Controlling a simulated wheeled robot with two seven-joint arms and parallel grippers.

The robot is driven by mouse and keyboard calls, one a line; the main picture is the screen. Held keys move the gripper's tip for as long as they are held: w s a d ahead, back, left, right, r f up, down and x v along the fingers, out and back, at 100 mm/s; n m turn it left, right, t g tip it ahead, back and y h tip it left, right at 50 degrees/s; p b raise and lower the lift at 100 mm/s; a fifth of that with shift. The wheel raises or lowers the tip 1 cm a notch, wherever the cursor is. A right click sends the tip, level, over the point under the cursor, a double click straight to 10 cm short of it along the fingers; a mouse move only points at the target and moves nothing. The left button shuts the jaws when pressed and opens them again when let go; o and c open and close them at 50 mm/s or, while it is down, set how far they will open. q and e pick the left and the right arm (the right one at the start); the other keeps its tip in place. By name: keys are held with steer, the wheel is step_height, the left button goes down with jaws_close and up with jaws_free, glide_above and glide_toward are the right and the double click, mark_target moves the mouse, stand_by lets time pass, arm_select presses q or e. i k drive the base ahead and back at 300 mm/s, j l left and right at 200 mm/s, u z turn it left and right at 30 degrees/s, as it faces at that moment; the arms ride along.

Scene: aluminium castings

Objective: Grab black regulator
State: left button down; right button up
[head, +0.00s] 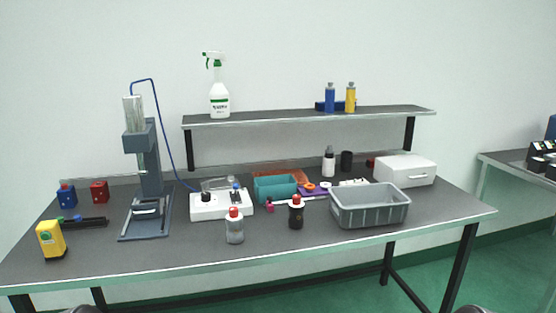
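No thing in the head view can be told for sure as the black regulator. A dark bottle with a red cap (296,213) stands upright near the table's middle front. A small black cylinder (347,160) stands at the back, under the shelf. A black elongated tool with a blue part (93,222) lies at the left, behind a yellow device. Both my grippers are out of view; only small dark rounded shapes show at the bottom edge.
The grey table (190,256) also holds a press (148,190), a white control box (222,206), a clear red-capped bottle (235,228), a teal bin (274,188), a grey crate (369,215) and a yellow device (51,240). A shelf (280,118) spans the back. The front strip is mostly clear.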

mark_target(297, 218)
steer(key=i+z, duration=0.2)
steer(key=z, duration=0.15)
steer(key=i+z, duration=0.2)
steer(key=z, duration=0.15)
steer(key=i+j+z, duration=0.15)
steer(key=z, duration=0.25)
steer(key=i+j, duration=0.05)
